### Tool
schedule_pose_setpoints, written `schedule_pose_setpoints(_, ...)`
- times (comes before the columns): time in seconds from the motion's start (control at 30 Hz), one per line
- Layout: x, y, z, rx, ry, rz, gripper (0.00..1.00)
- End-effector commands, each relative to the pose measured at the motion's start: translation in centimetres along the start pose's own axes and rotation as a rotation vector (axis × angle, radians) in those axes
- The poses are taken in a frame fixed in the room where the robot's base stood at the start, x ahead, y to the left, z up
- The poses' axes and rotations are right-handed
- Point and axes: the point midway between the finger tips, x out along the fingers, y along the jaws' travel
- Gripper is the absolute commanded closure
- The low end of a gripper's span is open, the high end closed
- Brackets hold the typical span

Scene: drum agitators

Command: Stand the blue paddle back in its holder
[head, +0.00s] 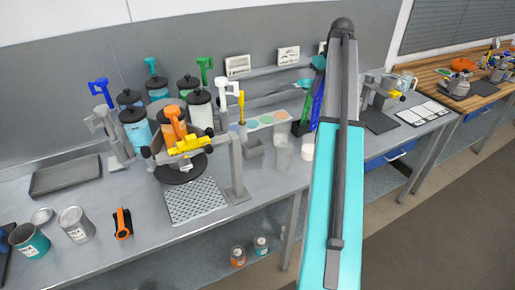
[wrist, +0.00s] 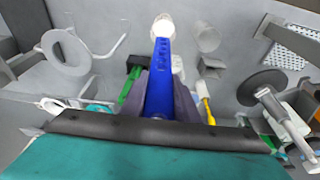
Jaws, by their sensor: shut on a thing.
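The blue paddle (wrist: 160,75) is long and has a row of small holes. In the wrist view it lies between the two dark fingers of my gripper (wrist: 162,88), which is shut on it. It also shows in the head view (head: 318,92), roughly upright, beside my teal arm, which hides part of the scene. A dark block (head: 298,128) with a green-handled tool (head: 304,108) stands on the bench just left of the paddle. The block shows left of the paddle in the wrist view (wrist: 136,62). I cannot tell for sure which stand is the blue paddle's holder.
A white cup (head: 308,148) stands below the paddle, close to a clear cylinder (head: 283,153) and a small grey box (head: 254,148). A yellow clamp stand (head: 188,145) and several lidded jars (head: 199,108) are to the left. A dark-based stand (head: 380,122) is to the right.

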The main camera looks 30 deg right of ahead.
Motion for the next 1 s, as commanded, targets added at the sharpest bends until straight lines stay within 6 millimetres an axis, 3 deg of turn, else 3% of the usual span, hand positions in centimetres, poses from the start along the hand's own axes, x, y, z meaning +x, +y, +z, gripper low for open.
schedule_pose_setpoints(0.4, 1.6, -0.5, 3.0, -0.142, 0.0, -0.038, 0.94)
schedule_pose_setpoints(1.0, 1.6, -0.1, 3.2, -0.147, 0.0, -0.039, 0.94)
